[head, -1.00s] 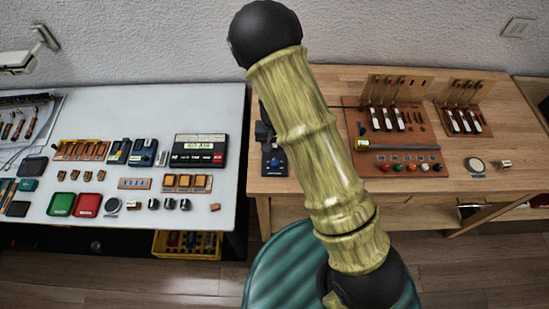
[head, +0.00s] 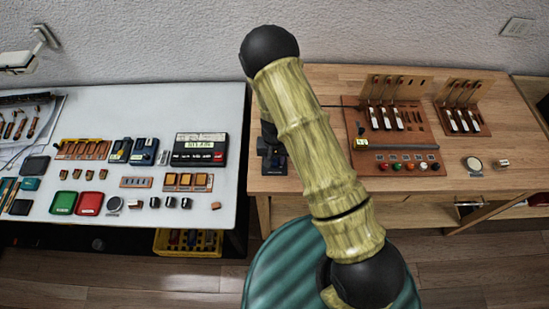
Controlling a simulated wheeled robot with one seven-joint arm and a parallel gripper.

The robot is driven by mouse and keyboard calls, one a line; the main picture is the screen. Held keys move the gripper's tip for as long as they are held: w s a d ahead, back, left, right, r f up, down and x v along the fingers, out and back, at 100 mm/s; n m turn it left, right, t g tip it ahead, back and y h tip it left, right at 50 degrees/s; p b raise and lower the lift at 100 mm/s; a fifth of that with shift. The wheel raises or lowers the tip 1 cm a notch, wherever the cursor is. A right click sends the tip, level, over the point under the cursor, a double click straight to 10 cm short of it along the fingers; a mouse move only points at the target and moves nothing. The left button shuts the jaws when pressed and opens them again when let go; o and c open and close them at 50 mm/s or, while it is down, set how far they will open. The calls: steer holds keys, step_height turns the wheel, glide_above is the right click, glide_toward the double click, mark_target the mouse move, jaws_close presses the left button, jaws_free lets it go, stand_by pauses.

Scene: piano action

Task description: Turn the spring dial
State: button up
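I cannot tell for certain which part is the spring dial. A round pale-faced disc with a dark rim (head: 473,164) lies at the right of the wooden bench. A dark device (head: 275,158) stands at that bench's left edge, mostly hidden behind my arm. The brown board (head: 352,113) on the bench carries upright keys, a small yellow label (head: 361,143) and a row of coloured buttons (head: 409,167). My arm crosses the middle of the picture. My gripper is not visible.
The wooden bench (head: 460,186) has bare room along its front right. A small metal cylinder (head: 501,163) stands beside the disc. The white table (head: 225,120) at left holds trays, a display box (head: 199,150) and small parts. A yellow crate (head: 187,250) sits below.

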steer(key=c, duration=0.6)
steer(key=shift+m, duration=1.3)
steer(key=o, duration=1)
steer(key=shift+r, duration=0.1)
step_height(320, 180, up, 17)
steer(key=b, duration=0.2)
steer(key=shift+r+b, duration=0.15)
steer(key=shift+b, duration=0.25)
